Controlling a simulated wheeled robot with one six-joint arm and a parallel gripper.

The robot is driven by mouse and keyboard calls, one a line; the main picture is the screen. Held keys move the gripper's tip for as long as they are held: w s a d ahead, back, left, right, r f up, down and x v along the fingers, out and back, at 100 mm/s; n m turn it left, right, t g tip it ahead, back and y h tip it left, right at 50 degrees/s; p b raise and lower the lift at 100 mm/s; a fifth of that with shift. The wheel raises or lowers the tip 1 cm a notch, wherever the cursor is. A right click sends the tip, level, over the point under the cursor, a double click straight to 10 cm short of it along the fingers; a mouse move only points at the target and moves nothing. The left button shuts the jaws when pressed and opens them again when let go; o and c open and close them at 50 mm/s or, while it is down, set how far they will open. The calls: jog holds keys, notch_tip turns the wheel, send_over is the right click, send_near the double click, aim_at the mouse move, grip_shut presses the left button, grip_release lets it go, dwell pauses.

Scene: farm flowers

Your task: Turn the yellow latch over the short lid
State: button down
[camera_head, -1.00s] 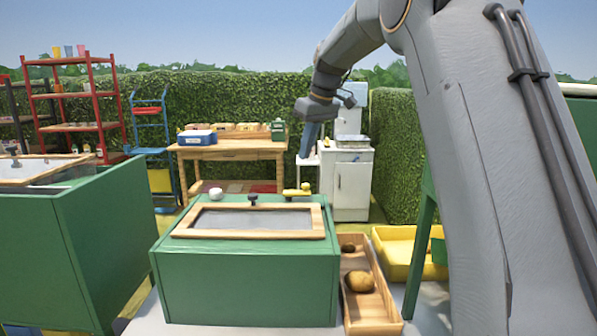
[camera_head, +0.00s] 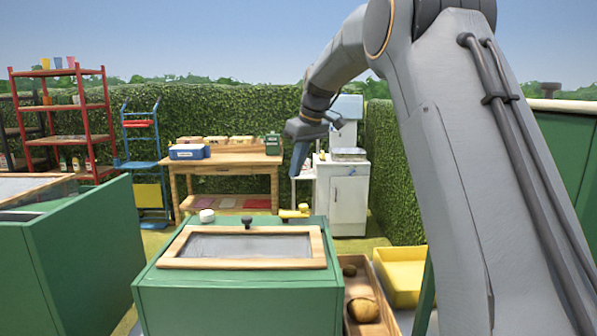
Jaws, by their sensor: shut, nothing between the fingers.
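The short lid (camera_head: 178,245) looks to be the wood-framed grey panel lying closed on top of the green box (camera_head: 240,305). A dark knob (camera_head: 247,222) stands at its far edge. The yellow latch (camera_head: 292,213) sits at the far right of the box top, behind the lid's frame, and appears to lie crosswise. My gripper (camera_head: 298,170) points down above and beyond the latch in the picture, apart from it. Its blue-grey fingers look closed and hold nothing. Its exact distance from the latch is hard to tell.
A white round piece (camera_head: 207,215) sits at the box's far left. A wooden tray (camera_head: 387,318) with brown lumps and a yellow bin (camera_head: 400,275) stand at right. Another green box (camera_head: 80,260) is at left. A wooden table (camera_head: 228,170) and white cabinet (camera_head: 342,200) stand behind.

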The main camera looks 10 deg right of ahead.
jog(key=p, duration=0.2)
send_over(300, 211)
jog(key=w+a, duration=0.2)
jog(key=w, duration=0.1)
notch_tip(300, 211, down, 7)
jog(key=shift+w+f, duration=0.15)
jog(key=shift+f, duration=0.05)
jog(key=shift+s+d+f, duration=0.1)
jog(key=shift+s+d, duration=0.25)
jog(key=shift+s, duration=0.2)
jog(key=shift+s+d, duration=0.3)
jog(key=shift+s, duration=0.25)
jog(key=shift+s+d+f, duration=0.3)
jog(key=shift+s, duration=0.1)
jog(key=shift+d+p, duration=0.15)
jog(key=shift+p, duration=0.15)
